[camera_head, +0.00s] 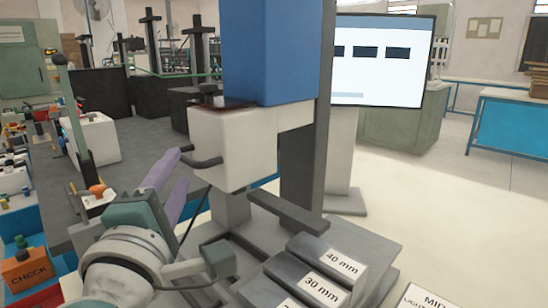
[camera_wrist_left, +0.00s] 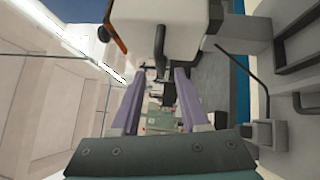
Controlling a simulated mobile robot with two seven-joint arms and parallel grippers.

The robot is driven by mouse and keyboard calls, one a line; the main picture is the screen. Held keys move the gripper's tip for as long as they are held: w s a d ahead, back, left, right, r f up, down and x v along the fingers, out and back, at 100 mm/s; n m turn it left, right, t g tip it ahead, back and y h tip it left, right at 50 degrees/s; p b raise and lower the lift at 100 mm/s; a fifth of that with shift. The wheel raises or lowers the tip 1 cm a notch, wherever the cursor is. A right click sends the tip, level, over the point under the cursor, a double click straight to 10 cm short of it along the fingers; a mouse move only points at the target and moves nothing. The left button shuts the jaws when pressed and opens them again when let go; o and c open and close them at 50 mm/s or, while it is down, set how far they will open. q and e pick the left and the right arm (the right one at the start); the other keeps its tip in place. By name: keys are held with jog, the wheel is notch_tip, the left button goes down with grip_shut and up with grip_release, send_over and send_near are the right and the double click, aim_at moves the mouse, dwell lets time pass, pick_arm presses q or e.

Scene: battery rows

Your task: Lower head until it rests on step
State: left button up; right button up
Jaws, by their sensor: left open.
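The head is a white block (camera_head: 225,148) on a blue upper housing (camera_head: 265,50), beside a dark column. It is raised, with a visible gap to the grey base below. A dark bar handle (camera_head: 206,162) sticks out on its left side. The grey steps (camera_head: 282,270) stand at lower right, labelled 40 mm and 30 mm, with a lower label cut off. My left gripper (camera_head: 180,168) is open, its lavender fingers close to the handle. In the left wrist view the handle (camera_wrist_left: 160,45) appears between the fingertips (camera_wrist_left: 158,72); contact cannot be told. My right gripper is out of view.
A dark bar (camera_head: 290,213) sticks out low above the base. A screen (camera_head: 380,60) stands behind. An orange CHECK block (camera_head: 27,268) and small parts lie at left. A printed card (camera_head: 428,297) lies at lower right. The pale floor at right is open.

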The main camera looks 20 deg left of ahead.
aim_at(185, 156)
pick_arm(q)
jog(key=x, duration=0.5)
grip_shut()
dwell(0.3)
jog(key=shift+f+b, duration=0.1)
jog(key=shift+b, duration=0.2)
dwell(0.7)
